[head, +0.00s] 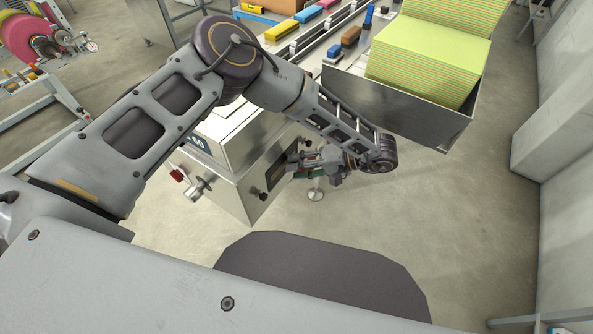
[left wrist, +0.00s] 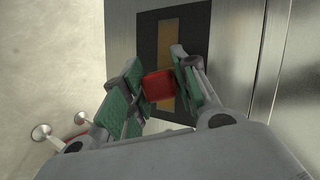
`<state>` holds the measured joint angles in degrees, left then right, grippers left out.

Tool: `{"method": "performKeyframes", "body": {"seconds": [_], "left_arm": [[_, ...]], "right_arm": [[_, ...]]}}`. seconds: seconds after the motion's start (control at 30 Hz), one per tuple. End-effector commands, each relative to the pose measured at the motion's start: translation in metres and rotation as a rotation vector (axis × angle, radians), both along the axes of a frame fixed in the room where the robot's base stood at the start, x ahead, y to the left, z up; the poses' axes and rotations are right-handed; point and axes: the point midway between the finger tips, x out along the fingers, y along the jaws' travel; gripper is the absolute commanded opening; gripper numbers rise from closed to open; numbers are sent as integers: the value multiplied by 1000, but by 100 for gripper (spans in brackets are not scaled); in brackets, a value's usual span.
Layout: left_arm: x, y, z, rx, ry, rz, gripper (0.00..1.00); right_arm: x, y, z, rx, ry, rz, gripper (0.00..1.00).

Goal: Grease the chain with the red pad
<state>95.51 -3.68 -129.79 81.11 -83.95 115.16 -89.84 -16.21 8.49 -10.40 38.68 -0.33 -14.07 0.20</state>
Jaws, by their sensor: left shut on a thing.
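My left gripper (head: 294,163) is beside the end face of the steel machine (head: 228,183), pointing at a dark-framed panel (head: 275,175) on that face. In the left wrist view, the green-lined fingers of the left gripper (left wrist: 157,68) are shut on the red pad (left wrist: 158,87). Behind the pad is the dark frame with an upright brownish strip (left wrist: 167,40) inside it. I cannot tell whether this strip is the chain, or whether the pad touches it. The pad is not discernible in the head view. My right gripper is not in view.
A steel bin with stacked yellow-green sheets (head: 430,55) stands at upper right. A conveyor with coloured packs (head: 350,36) runs behind the machine. A small round metal foot (head: 315,194) is below the gripper. Floor (head: 450,220) to the right is clear.

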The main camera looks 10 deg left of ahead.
Motion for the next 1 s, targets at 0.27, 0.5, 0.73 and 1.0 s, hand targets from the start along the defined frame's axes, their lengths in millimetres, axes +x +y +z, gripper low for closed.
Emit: {"method": "performKeyframes", "body": {"seconds": [0.27, 0.5, 0.73, 1.0], "left_arm": [[5, -2, 0, 0, 0, -1, 6], [5, 0, 0, 0, 1, 0, 6], [5, 0, 0, 1, 0, -1, 6], [-3, 3, 1, 1, 1, 0, 6]], "right_arm": [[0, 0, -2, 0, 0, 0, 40], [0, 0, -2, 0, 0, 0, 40], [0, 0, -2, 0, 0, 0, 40], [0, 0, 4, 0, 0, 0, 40]]}}
